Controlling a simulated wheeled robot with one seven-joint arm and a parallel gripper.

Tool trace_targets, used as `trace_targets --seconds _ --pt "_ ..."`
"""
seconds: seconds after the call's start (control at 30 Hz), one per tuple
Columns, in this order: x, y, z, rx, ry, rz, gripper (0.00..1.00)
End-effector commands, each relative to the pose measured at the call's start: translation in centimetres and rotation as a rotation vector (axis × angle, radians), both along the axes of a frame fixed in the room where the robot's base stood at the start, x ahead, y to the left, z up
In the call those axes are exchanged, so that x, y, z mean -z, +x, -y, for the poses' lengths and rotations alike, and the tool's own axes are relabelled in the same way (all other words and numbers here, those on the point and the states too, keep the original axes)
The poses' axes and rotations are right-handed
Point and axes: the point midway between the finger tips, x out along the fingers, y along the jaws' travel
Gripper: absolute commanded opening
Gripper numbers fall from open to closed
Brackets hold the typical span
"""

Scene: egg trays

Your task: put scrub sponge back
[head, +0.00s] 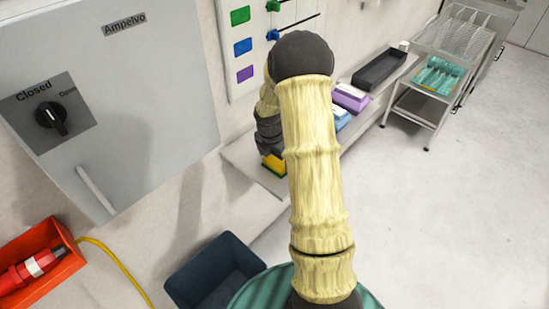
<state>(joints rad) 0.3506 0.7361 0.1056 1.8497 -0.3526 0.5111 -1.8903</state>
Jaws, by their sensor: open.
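A yellow scrub sponge (274,166) with a green layer lies on the pale wall shelf (240,158), partly hidden behind my arm. My gripper (270,150) is at the far end of my arm, low over the shelf and right at the yellow sponge. It is open, but its fingers are small and dark, and I cannot tell whether they touch the sponge.
A black tray (380,68) stands farther along the shelf. A wall board (240,80) with coloured labels is above it. A metal cart (428,100) stands at back right; the right floor is clear.

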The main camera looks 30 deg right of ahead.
Motion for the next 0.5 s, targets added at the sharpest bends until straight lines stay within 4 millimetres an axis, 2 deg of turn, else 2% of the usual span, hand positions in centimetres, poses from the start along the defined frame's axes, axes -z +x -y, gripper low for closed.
trace_targets --seconds 0.13,0.27,0.5 --pt "0.1 -0.2 0.0 0.001 0.002 -0.005 1.0" --pt "-0.8 -0.1 -0.1 0.001 0.002 -0.002 1.0" --pt "-4.8 -0.2 -0.5 0.002 0.0 0.002 1.0"
